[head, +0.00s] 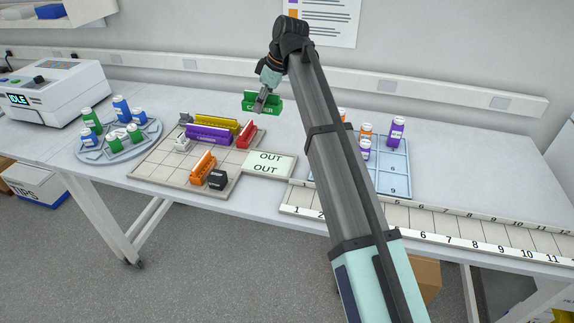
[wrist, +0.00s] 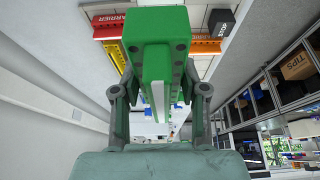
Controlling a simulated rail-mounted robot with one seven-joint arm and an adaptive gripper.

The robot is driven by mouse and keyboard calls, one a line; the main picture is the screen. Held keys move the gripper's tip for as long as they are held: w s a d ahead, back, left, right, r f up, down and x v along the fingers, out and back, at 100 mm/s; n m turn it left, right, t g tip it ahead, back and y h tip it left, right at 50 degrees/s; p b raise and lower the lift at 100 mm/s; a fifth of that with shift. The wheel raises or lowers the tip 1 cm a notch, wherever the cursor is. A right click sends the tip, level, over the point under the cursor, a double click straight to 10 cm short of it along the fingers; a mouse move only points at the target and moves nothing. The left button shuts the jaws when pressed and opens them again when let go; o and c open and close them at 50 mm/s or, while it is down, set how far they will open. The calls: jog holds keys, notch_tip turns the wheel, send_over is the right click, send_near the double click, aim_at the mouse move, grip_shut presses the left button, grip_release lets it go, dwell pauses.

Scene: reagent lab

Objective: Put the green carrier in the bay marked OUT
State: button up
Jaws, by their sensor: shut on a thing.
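The green carrier (head: 262,102) is a small green block with lettering on its side. My gripper (head: 262,97) is shut on it and holds it up above the bench, behind the parts board. In the wrist view the green carrier (wrist: 158,58) sits between the two fingers of my gripper (wrist: 158,95). The bay marked OUT (head: 269,165) is a pale plate with OUT printed twice, at the right side of the parts board. No object stands on it. The carrier is apart from the bay, above and behind it in the head view.
The gridded board (head: 158,166) holds purple (head: 208,135), yellow (head: 217,122), red (head: 247,134) and orange (head: 202,167) carriers, and a black block (head: 217,180). A round rack of bottles (head: 89,155) stands left. A blue tray (head: 394,182) with bottles stands right, partly behind my arm.

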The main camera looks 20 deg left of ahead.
aim_at(263, 162)
notch_tip(263, 162, down, 20)
jog(key=p, duration=0.4)
jog(key=shift+s+d, duration=0.1)
jog(key=shift+f, duration=0.15)
jog(key=o, duration=1.2)
jog(key=b+v, duration=0.2)
jog(key=v, duration=1)
